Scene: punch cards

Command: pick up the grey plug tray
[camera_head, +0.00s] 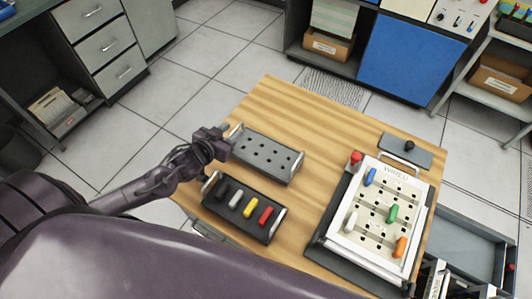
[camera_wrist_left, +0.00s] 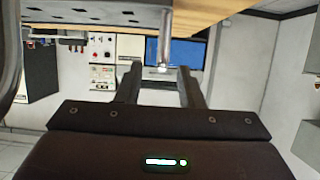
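The grey plug tray (camera_head: 262,158) lies on the wooden table, with rows of empty dark holes and a metal handle at each end. My left gripper (camera_head: 228,136) is at its left handle (camera_head: 237,131). In the left wrist view, the two fingers of my left gripper (camera_wrist_left: 160,76) stand apart. The metal handle (camera_wrist_left: 165,40) shows between and just beyond their tips, and the tray's underside or edge (camera_wrist_left: 95,14) is at the top left. I cannot tell whether a finger touches the handle. My right gripper is not recognisable in view.
A black tray (camera_head: 222,207) with black, white, yellow and red plugs lies close in front of the grey tray. A white plug board (camera_head: 375,245) with coloured plugs stands on the right, with a small grey plate (camera_head: 405,150) behind it. Bare table (camera_head: 325,150) lies between.

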